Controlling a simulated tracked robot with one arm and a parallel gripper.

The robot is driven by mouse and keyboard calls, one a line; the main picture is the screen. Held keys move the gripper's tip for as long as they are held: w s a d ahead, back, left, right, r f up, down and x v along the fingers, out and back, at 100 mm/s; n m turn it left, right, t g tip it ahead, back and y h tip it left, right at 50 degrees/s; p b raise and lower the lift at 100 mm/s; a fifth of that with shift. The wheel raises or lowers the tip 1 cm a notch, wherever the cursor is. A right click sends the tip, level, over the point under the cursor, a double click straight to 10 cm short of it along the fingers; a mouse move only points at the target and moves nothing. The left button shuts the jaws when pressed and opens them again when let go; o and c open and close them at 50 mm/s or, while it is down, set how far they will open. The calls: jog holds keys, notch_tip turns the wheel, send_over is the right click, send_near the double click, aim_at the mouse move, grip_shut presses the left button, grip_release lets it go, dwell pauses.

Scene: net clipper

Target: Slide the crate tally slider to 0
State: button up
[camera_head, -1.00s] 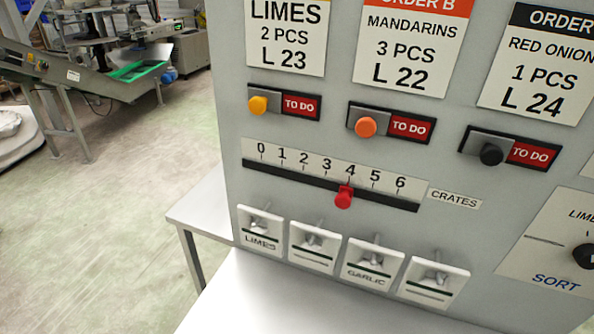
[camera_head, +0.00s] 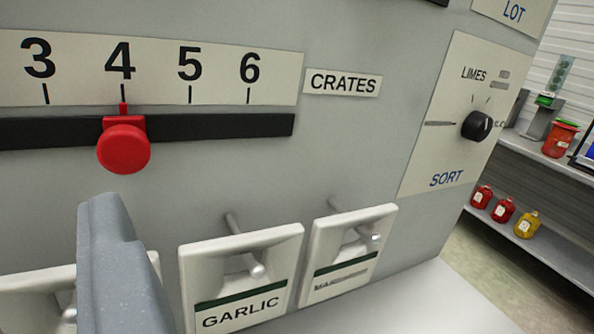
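The crate tally slider has a round red knob (camera_head: 124,146) on a black horizontal track (camera_head: 220,127). Its pointer lines up with the 4 on the pale number scale (camera_head: 215,70). The scale shows 3 to 6 here; its lower numbers are outside the left edge. A CRATES label (camera_head: 342,83) is to the right. My gripper (camera_head: 106,205) shows as a grey finger shape at the lower left, just below the knob in the picture, with a small gap between them. I cannot make out two separate fingers or whether it is open. Nothing is visibly held.
White tags on pegs, including a GARLIC tag (camera_head: 240,280), stick out below the track, close to my gripper. A SORT panel with a black dial (camera_head: 477,126) is at the right. Shelves with jars (camera_head: 503,210) stand beyond the panel's edge.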

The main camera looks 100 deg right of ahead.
aim_at(124, 156)
jog(key=shift+g+h, duration=0.4)
jog(key=shift+g, duration=0.5)
jog(key=w+d+f+p, duration=0.1)
jog(key=d, duration=0.4)
jog(key=w+d, duration=0.1)
jog(key=d, duration=0.3)
jog(key=w+d+f+p, duration=0.1)
jog(key=d, duration=0.4)
jog(key=shift+d+f+p, duration=0.3)
jog(key=shift+d+f, duration=0.05)
